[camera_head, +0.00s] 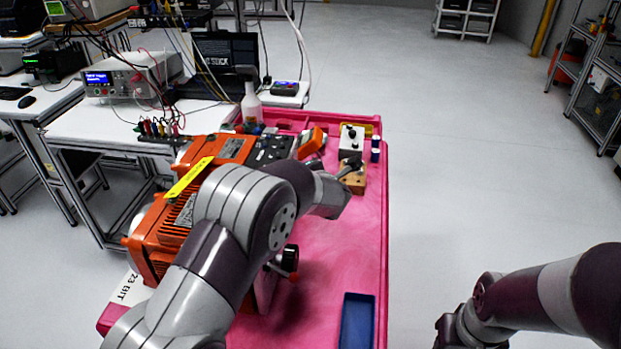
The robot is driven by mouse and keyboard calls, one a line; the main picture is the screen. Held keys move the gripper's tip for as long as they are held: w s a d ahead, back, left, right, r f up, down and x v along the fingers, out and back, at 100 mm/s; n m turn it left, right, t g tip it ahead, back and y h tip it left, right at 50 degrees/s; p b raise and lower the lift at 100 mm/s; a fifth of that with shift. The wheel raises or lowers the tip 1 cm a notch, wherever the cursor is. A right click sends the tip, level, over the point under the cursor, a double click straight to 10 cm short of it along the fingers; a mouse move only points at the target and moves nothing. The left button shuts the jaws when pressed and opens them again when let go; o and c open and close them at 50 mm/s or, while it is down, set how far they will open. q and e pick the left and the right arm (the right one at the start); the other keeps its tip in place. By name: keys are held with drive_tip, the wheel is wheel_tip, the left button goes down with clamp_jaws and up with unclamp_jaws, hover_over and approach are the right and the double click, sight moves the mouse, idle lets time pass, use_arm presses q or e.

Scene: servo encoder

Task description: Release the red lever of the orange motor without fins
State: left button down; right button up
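A large orange motor housing (150,248) with ribbed sides stands on the left of the pink cart, partly hidden behind my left arm. A yellow strip (190,178) lies across it. A black round part (290,258) with a small red piece (294,277) sticks out to the right, below my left arm. I cannot tell whether this is the red lever, and no orange motor clearly without fins shows. My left gripper (352,168) is over or beside a wooden block (353,180); its fingers are too small to read. My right gripper (445,333) is low, off the cart, its fingers unclear.
The pink cart top (350,240) is clear in the middle right. A blue tray (357,322) lies at its near edge. A white box with black knobs (351,140), an orange meter (311,142) and a spray bottle (251,104) stand at the back. A bench (100,125) stands left.

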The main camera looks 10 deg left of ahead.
use_arm(q)
drive_tip(key=shift+r, duration=0.1)
idle(0.4)
drive_tip(key=c, duration=1)
unclamp_jaws()
drive_tip(key=shift+a, duration=0.1)
drive_tip(key=shift+c, duration=0.2)
drive_tip(key=v, duration=1.2)
drive_tip(key=shift+s+r+b, duration=0.2)
drive_tip(key=shift+s+b, duration=0.1)
drive_tip(key=shift+b, duration=0.05)
